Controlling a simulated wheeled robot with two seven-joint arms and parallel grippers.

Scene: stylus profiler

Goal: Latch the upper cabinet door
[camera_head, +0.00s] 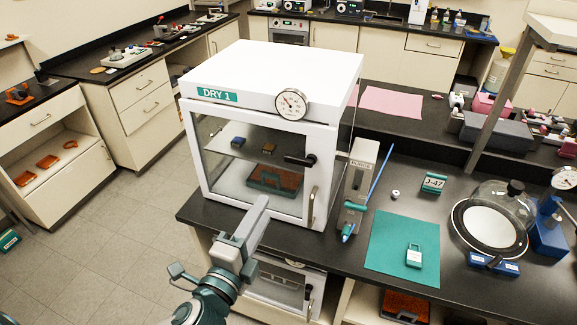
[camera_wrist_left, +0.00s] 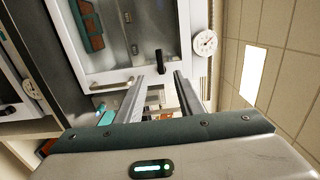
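The upper cabinet (camera_head: 275,70) is a white box labelled DRY 1 with a glass-fronted door (camera_head: 203,170). The door looks flush with the frame. A black latch lever (camera_head: 300,160) sits at the door's right side, pointing left across the glass; I cannot tell whether it is latched. A bar handle (camera_head: 312,206) is below it. My left gripper (camera_head: 261,203) is in front of the door's lower part, below the latch. In the left wrist view the gripper (camera_wrist_left: 158,82) is open and empty, with the latch lever (camera_wrist_left: 160,62) seen between its fingers. My right gripper is not in view.
A round gauge (camera_head: 291,104) is on the cabinet's front above the latch. A grey PURGE unit (camera_head: 358,180) with a blue tube stands just right of the cabinet. A lower cabinet (camera_head: 285,288) is under the black bench. A teal mat (camera_head: 390,250) and a glass dome (camera_head: 495,205) are further right.

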